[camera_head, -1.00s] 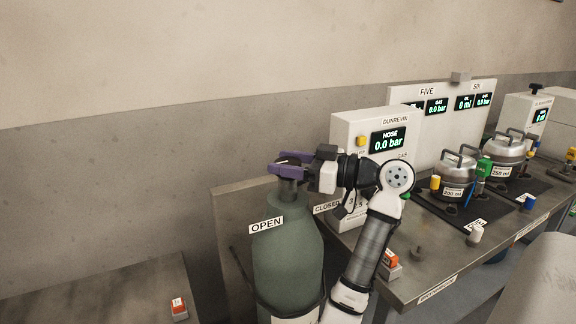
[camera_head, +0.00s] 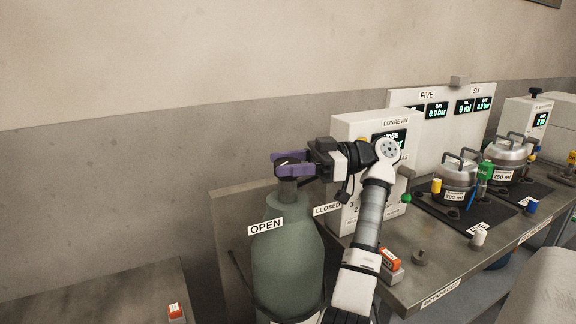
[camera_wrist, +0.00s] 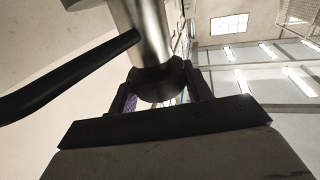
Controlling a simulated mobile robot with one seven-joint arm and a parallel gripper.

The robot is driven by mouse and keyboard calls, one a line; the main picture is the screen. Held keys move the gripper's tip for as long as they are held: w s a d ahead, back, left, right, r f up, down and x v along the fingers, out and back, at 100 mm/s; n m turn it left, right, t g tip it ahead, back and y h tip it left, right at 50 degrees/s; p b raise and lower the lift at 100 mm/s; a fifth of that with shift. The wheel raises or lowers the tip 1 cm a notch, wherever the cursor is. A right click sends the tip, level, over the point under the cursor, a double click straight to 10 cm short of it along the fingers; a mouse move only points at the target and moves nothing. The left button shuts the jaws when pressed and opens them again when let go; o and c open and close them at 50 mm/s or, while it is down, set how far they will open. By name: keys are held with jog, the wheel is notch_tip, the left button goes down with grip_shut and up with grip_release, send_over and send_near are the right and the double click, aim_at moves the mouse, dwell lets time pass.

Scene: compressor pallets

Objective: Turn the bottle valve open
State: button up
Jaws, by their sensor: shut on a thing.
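The green gas bottle (camera_head: 288,255) stands upright at the left end of the bench, with an OPEN label (camera_head: 265,226) on its left side and a CLOSED label (camera_head: 327,209) to its right. Its valve (camera_head: 288,184) is on top of the neck. My gripper (camera_head: 284,165) reaches in from the right and its purple fingers are shut around the valve top. In the wrist view a dark round part (camera_wrist: 158,84) sits between the fingers, below a metal cylinder (camera_wrist: 145,28). A black bar (camera_wrist: 70,75) runs left from there. The fingers partly hide the valve top.
A white DUNREVIN box (camera_head: 352,130) stands close behind my arm, which partly covers its display. Metal pots (camera_head: 458,172) and small coloured parts stand along the bench to the right. A red button (camera_head: 176,311) is at the lower left. The wall side left of the bottle is clear.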

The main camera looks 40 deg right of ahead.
dwell(0.3)
jog(key=o, duration=1)
jog(key=shift+c, duration=0.2)
